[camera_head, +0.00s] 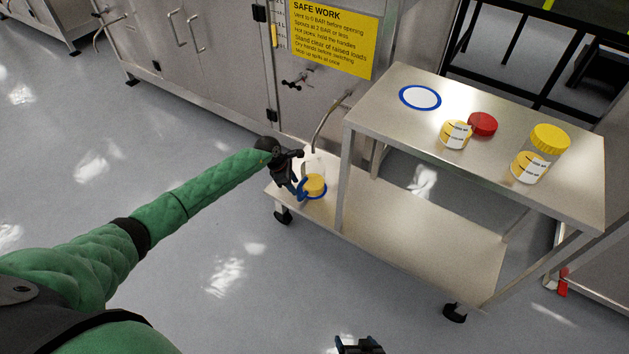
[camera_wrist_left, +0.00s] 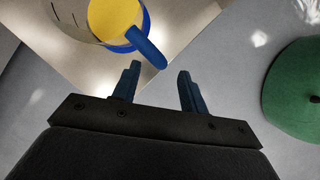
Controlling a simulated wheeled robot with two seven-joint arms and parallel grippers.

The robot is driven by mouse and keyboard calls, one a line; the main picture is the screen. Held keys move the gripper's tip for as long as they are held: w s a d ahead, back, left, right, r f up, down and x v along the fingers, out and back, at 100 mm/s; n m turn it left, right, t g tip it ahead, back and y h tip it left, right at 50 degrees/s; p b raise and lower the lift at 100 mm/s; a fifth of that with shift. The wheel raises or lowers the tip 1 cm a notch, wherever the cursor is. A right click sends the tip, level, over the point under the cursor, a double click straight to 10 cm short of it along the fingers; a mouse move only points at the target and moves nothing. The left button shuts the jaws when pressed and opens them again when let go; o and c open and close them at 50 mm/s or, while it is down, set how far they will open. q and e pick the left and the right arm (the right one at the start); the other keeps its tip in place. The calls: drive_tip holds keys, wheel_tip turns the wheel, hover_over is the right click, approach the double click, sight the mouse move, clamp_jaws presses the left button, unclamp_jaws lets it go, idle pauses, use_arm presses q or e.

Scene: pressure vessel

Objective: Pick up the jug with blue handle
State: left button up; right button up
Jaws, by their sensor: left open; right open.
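The jug (camera_head: 315,184) is clear with yellow contents and a blue handle. It stands upright on the left end of the cart's lower shelf, below a spout. My left gripper (camera_head: 300,187) is open right beside it, on the handle side, partly covering the handle. In the left wrist view the blue handle (camera_wrist_left: 146,47) points toward the gap between the open blue fingers (camera_wrist_left: 159,74). Its end is at about fingertip level; I cannot tell whether they touch. My right gripper (camera_head: 360,346) is open at the bottom edge, far from the jug and mostly cut off.
A curved spout (camera_head: 325,120) and cabinets stand behind. The lower shelf (camera_head: 430,235) is otherwise clear.

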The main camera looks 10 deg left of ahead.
sight(301, 200)
use_arm(q)
drive_tip(key=shift+x, duration=3.75)
clamp_jaws()
